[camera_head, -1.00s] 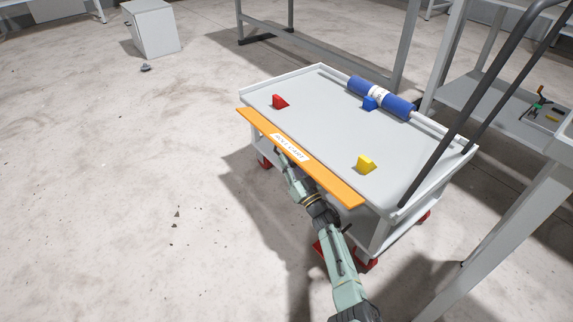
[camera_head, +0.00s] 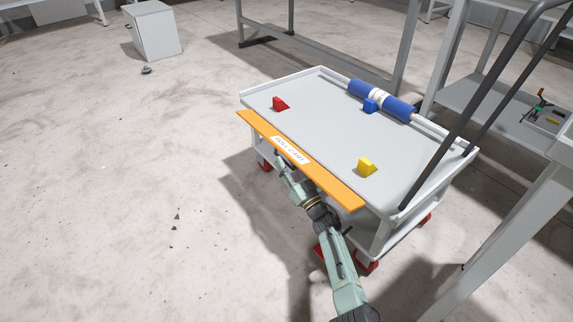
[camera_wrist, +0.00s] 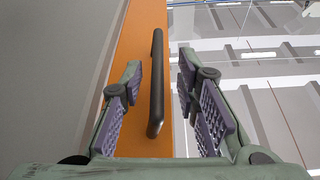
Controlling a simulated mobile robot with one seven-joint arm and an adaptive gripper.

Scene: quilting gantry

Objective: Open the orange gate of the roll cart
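The orange gate (camera_head: 330,184) with a white label runs along the near long edge of the grey roll cart (camera_head: 385,190). In the wrist view the gate (camera_wrist: 128,45) carries a black bar handle (camera_wrist: 157,85). My gripper (camera_wrist: 164,105) is open, with one finger on each side of the handle and visible space between pads and bar. In the head view my gripper (camera_head: 281,160) is at the outer side of the gate, below the label. The handle and fingertips are mostly hidden there by the gate and arm.
Dark push-handle rails (camera_head: 463,125) rise at the right. A grey frame leg (camera_head: 510,235) stands close by.

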